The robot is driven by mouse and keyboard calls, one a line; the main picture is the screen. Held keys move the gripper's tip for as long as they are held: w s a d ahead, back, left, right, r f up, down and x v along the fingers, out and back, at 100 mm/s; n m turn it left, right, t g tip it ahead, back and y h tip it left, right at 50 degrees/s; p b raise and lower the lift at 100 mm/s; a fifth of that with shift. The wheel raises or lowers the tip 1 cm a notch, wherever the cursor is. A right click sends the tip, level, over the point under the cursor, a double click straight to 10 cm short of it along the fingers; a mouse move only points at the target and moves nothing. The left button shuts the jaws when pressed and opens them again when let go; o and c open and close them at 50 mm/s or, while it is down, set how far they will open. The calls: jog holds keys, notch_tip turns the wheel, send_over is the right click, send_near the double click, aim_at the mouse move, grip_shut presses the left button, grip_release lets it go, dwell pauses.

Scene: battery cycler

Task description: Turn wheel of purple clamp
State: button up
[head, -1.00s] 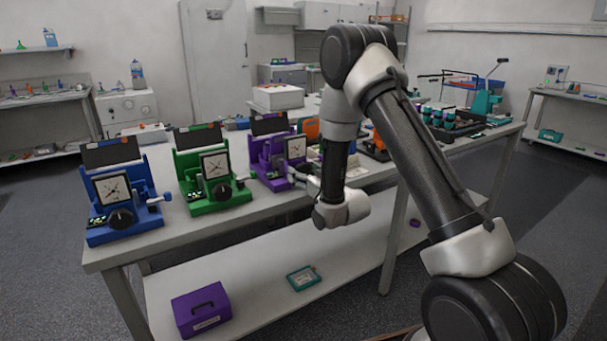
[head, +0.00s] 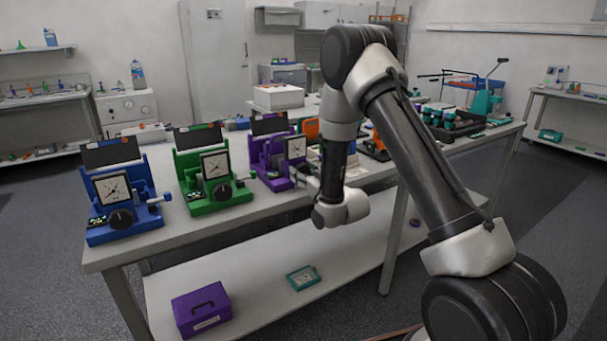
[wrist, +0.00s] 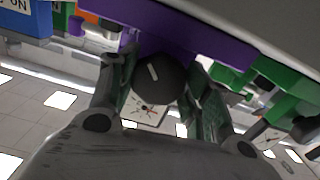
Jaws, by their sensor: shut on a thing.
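The purple clamp (head: 267,157) stands on the table between the green clamp and an orange one, with a square white dial (head: 296,148) on its front. In the wrist view its purple body (wrist: 200,44) runs across the top. Its dark round wheel (wrist: 157,80) with a white mark sits between the two fingers of my gripper (wrist: 160,88). The fingers are shut on the wheel from both sides.
A green clamp (head: 205,172) and a blue clamp (head: 120,195) stand to the left on the same table (head: 180,232). An orange device (head: 311,130) is close by on the right. A purple box (head: 201,309) and a teal device (head: 303,278) lie on the lower shelf.

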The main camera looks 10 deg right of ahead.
jog(key=o, duration=1)
jog(key=shift+s, duration=0.1)
jog(key=v, duration=0.7)
jog(key=shift+s+d, duration=0.1)
jog(key=shift+s, duration=0.05)
